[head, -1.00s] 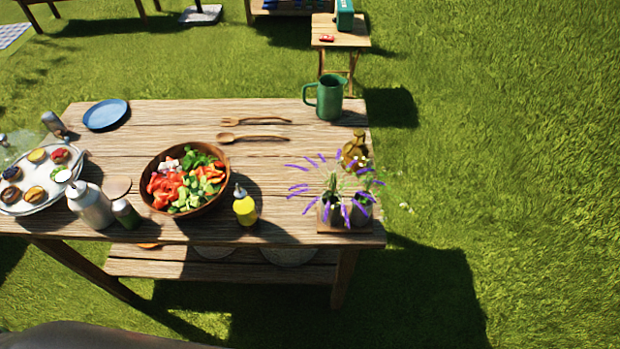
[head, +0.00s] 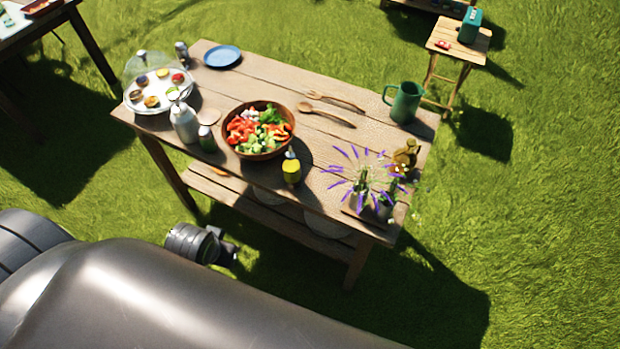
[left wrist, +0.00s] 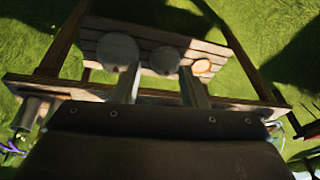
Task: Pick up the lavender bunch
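The lavender bunch (head: 362,182) has thin purple flower spikes fanning out over green stems. It stands at the right end of the wooden table in the head view, among small grey pots on a wooden tray (head: 352,207). Purple spikes also show at the lower left edge of the left wrist view (left wrist: 11,149). My left gripper (left wrist: 159,72) is open and empty, its two fingers apart, facing the table's lower shelf. It is away from the lavender. In the head view my left arm's end is low in front of the table, its fingers unclear. My right gripper is out of view.
The wooden table (head: 232,82) holds a salad bowl (head: 258,153), a yellow bottle (head: 291,170), a green pitcher (head: 405,102) and a brown-gold bottle (head: 406,155) close behind the lavender. Its lower shelf (head: 240,200) carries plates. Open grass lies to the right.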

